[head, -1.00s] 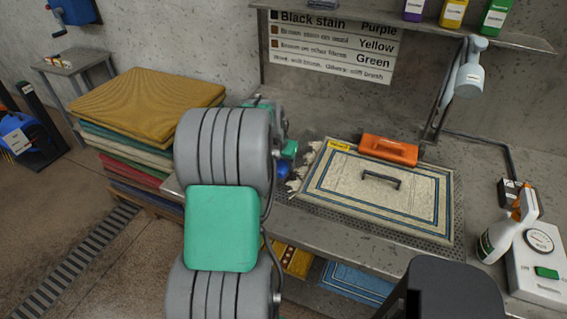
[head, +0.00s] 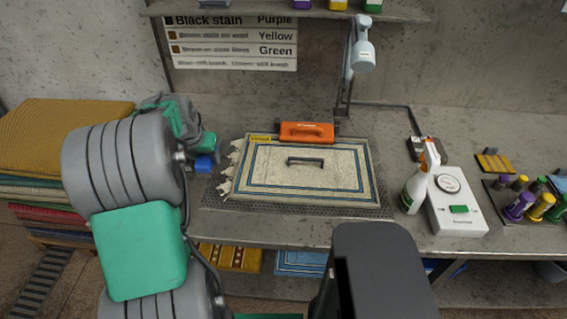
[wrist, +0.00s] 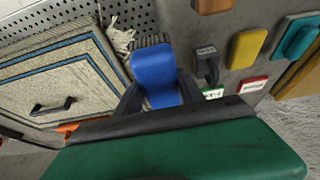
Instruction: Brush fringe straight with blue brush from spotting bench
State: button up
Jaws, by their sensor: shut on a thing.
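The blue brush (head: 204,165) is in my gripper (head: 207,150), just left of the rug in the head view. In the wrist view the blue brush (wrist: 155,72) sits between the dark fingers of my gripper (wrist: 158,98). The cream rug (head: 345,185) with blue border lines lies flat on the bench (head: 300,226). Its pale fringe (head: 230,172) runs along its left edge, with uneven tufts. In the wrist view the fringe (wrist: 119,40) lies close to the left of the brush; I cannot tell whether they touch.
A spray bottle (head: 415,190) and white device (head: 456,205) stand right. The wrist view shows orange, yellow (wrist: 246,47) and teal blocks beside a black holder (wrist: 207,66).

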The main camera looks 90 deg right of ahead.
dwell(0.3)
jog(key=s+r, duration=0.1)
jog(key=s, duration=0.4)
jog(key=b, duration=0.3)
send_over(222, 175)
jog(key=s+a, duration=0.1)
jog(key=a, duration=0.1)
jog(key=shift+s+d+f, duration=0.1)
jog(key=shift+f, duration=1.2)
jog(key=shift+s+f, duration=0.1)
jog(key=shift+f, duration=1.2)
jog(key=shift+f+b, duration=0.55)
jog(key=shift+w+f, duration=0.25)
jog(key=shift+w, duration=0.5)
jog(key=shift+w+d+r+b, duration=0.1)
jog(key=shift+w+b, duration=0.2)
jog(key=shift+w, duration=0.55)
jog(key=shift+w+f, duration=0.25)
jog(key=shift+w, duration=0.45)
